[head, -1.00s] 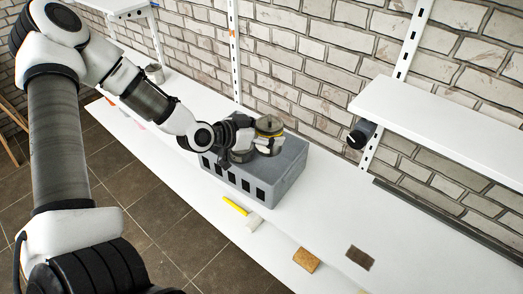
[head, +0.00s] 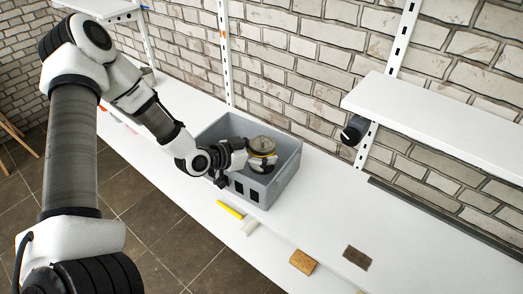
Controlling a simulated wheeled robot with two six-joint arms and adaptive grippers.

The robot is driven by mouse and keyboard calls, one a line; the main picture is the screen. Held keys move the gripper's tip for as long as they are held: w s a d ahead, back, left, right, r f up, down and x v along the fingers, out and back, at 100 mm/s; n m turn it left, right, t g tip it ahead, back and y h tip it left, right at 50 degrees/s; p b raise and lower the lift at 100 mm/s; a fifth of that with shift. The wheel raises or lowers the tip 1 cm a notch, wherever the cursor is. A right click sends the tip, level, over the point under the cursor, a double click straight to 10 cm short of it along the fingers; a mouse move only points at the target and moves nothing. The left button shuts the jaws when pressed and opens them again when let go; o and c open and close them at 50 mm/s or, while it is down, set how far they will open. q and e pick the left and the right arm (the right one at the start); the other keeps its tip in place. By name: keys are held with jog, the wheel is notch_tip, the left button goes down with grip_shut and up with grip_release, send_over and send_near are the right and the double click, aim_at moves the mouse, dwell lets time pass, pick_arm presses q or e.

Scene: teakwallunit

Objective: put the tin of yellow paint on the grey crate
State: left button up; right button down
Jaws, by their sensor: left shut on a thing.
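The tin of yellow paint (head: 262,147) has a dull yellowish lid and a yellow band. It shows inside the outline of the grey crate's rim. The grey crate (head: 284,176) stands on the white worktop, with dark slots in its front wall. My left gripper (head: 248,158) reaches over the crate from the left and is shut on the tin, which looks about upright. The gripper hides part of the tin and the crate's left side. I cannot tell whether the tin's base touches the crate. My right gripper is not in view.
A yellow stick (head: 230,210), a white block (head: 251,227), a tan block (head: 303,262) and a dark brown square (head: 357,258) lie along the worktop's front. A white shelf (head: 440,125) juts out at right, with a black cylinder (head: 354,130) beside it. The worktop right of the crate is clear.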

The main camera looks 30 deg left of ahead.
pick_arm(q)
jog(key=o, duration=1.5)
